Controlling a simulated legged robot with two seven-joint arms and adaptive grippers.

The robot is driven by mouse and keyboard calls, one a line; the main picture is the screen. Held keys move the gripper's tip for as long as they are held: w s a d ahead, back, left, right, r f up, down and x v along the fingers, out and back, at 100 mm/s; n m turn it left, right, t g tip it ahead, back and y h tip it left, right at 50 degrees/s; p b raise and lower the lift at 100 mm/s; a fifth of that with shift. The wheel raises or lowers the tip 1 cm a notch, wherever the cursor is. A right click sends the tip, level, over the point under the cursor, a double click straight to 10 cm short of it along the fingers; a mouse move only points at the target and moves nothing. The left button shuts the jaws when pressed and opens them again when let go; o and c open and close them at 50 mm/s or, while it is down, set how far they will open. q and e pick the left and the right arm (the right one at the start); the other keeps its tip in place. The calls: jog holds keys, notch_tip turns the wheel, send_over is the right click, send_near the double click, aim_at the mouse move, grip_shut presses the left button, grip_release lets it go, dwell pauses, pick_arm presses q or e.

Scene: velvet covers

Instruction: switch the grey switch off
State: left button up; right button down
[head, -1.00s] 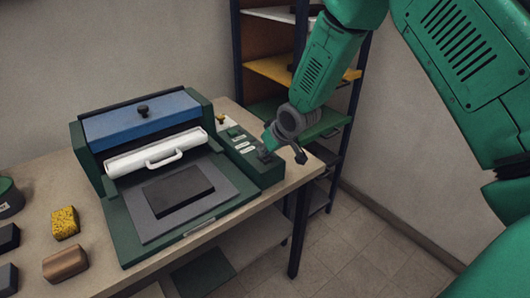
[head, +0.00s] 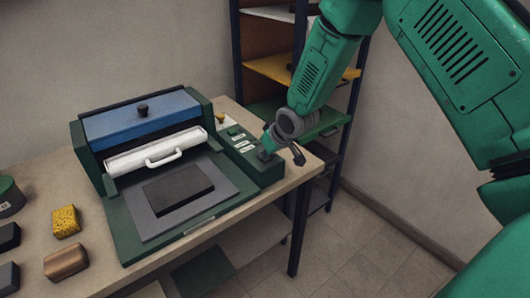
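A green press machine with a blue top (head: 142,117) stands on the table. Its control panel (head: 262,174) runs along the right side, with white labels and a green button (head: 235,131). My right gripper (head: 268,150) reaches down to the front part of this panel, its tip at or just above a small dark grey part there. The grey switch cannot be clearly told apart from the gripper at this spot. I cannot tell whether the fingers are open or shut, or whether they touch. My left gripper is not in view.
A white roller with a handle (head: 155,152) lies across the press, behind a dark block (head: 178,190) on a grey plate. A yellow sponge (head: 65,222), a brown block (head: 66,262) and dark blocks sit at left on the table (head: 88,275). A shelf unit (head: 275,70) stands behind my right arm.

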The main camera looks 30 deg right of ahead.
jog(key=shift+w+r, duration=0.1)
jog(key=shift+w, duration=0.55)
jog(key=shift+r+p, duration=0.5)
jog(key=shift+r, duration=0.05)
jog(key=r+p, duration=0.2)
jog(key=r, duration=0.2)
jog(key=shift+w+r, duration=0.1)
jog(key=shift+w, duration=0.1)
jog(key=v, duration=0.8)
jog(key=shift+s, duration=0.4)
jog(key=shift+r, duration=0.15)
